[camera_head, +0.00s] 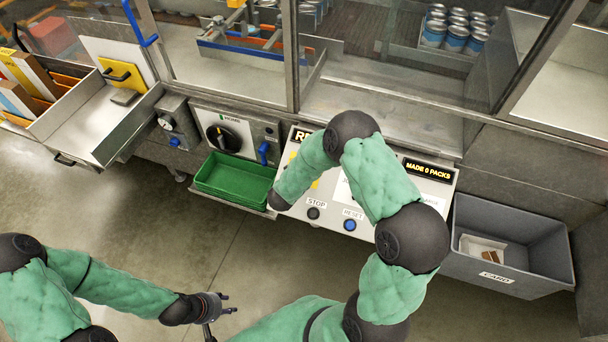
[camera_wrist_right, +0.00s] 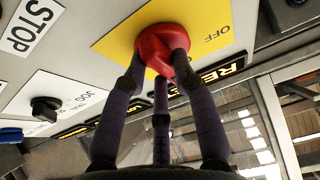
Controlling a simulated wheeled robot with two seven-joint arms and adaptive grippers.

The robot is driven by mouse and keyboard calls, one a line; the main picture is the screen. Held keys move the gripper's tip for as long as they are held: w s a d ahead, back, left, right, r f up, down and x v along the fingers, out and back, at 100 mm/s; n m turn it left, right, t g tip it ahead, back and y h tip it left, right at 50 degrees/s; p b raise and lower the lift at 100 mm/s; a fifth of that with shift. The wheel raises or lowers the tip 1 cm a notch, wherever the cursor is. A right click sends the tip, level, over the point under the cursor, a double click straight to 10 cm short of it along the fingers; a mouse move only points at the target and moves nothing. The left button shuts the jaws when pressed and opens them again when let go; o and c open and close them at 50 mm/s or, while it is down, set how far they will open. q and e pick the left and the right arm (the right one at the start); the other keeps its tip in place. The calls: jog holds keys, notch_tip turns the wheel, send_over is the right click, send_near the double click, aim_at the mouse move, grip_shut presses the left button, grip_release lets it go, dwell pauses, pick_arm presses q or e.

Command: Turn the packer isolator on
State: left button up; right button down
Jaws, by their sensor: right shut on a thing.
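The packer isolator is a red rotary knob (camera_wrist_right: 160,42) on a yellow plate (camera_wrist_right: 115,42), seen in the right wrist view. The word OFF shows on the plate beside the knob. My right gripper (camera_wrist_right: 160,58) is shut on the red knob, its dark fingers around it. In the head view my right arm covers the knob, and only bits of the yellow plate (camera_head: 315,183) show on the control panel (camera_head: 330,217). My left gripper (camera_head: 222,303) is open and empty, over the floor at the lower left.
A grey card bin (camera_head: 515,265) stands to the right. Floor at lower left is clear.

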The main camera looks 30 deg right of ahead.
jog(key=c, duration=1)
grip_release()
jog(key=v, duration=1.2)
jog(key=shift+f, duration=0.1)
jog(key=s+a+f+n+g+y+b, duration=0.25)
jog(key=s+a+f+y, duration=0.2)
jog(key=f, duration=0.65)
jog(key=s+a+f+n+g+y+b, duration=0.1)
jog(key=s+a+f+n+y+b, duration=0.35)
jog(key=f, duration=0.55)
jog(key=s+a+f+g+y, duration=0.1)
jog(key=s+a, duration=0.1)
jog(key=s, duration=0.1)
jog(key=s+a+f+g+y, duration=0.1)
jog(key=s+f, duration=0.1)
jog(key=s+a+f+g+y+b, duration=0.1)
jog(key=s+a, duration=0.1)
jog(key=s, duration=0.1)
jog(key=shift+s+a+f+n, duration=0.25)
jog(key=shift+s+a+n, duration=0.05)
jog(key=shift+s, duration=0.05)
